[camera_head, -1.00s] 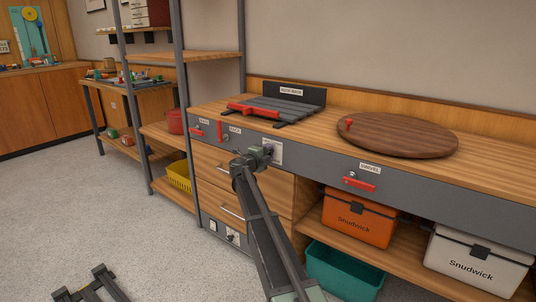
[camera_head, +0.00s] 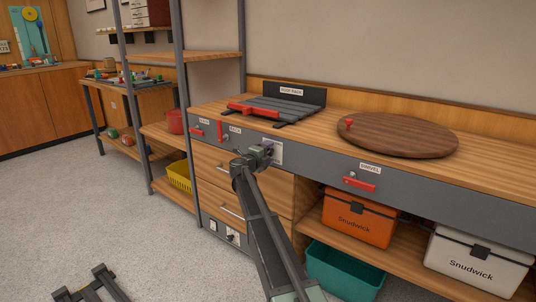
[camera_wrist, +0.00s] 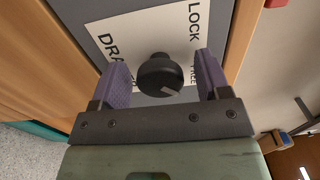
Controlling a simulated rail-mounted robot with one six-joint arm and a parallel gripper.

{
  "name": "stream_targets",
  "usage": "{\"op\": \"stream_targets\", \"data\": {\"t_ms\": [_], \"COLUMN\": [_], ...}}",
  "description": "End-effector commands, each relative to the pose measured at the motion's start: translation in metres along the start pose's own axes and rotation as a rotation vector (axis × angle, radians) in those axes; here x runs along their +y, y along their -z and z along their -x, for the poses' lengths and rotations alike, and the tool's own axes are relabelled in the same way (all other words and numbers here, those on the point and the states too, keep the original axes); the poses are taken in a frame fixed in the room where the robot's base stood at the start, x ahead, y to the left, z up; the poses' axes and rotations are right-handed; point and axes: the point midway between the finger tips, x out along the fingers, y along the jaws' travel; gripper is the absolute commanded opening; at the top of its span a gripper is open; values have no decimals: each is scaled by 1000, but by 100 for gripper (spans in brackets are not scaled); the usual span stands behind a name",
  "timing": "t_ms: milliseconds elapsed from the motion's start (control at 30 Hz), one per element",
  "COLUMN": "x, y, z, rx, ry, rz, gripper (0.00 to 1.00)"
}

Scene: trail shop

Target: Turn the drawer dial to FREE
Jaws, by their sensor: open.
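The drawer dial (camera_wrist: 160,75) is a round black knob on a white label plate (camera_wrist: 135,35) in the wrist view. The plate reads LOCK at the upper right, FREE below it, partly covered, and DRA... at the left. A pale mark shows on the dial's lower right face; I cannot tell exactly which word it points to. My gripper (camera_wrist: 163,62) is open, with one purple-padded finger on each side of the dial and visible gaps between. In the head view my gripper (camera_head: 264,150) is at the plate (camera_head: 278,153) on the bench front and hides the dial.
Nearby on the bench front are red handles (camera_head: 219,132) and a red swivel lever (camera_head: 359,185). A round wooden turntable (camera_head: 405,138) and a grey slatted rack (camera_head: 290,107) are on top. Drawers (camera_head: 230,180) lie below; orange (camera_head: 355,220) and white boxes (camera_head: 475,262) are underneath.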

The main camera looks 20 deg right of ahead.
Motion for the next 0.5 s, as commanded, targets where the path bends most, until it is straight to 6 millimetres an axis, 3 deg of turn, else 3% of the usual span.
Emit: {"op": "stream_targets", "data": {"t_ms": [133,233,500], "x": [0,0,0], "y": [0,1,2], "z": [3,17,83], "rx": [-1,-2,-2], "ry": [0,0,0], "rz": [0,0,0], "gripper": [70,70,70]}}
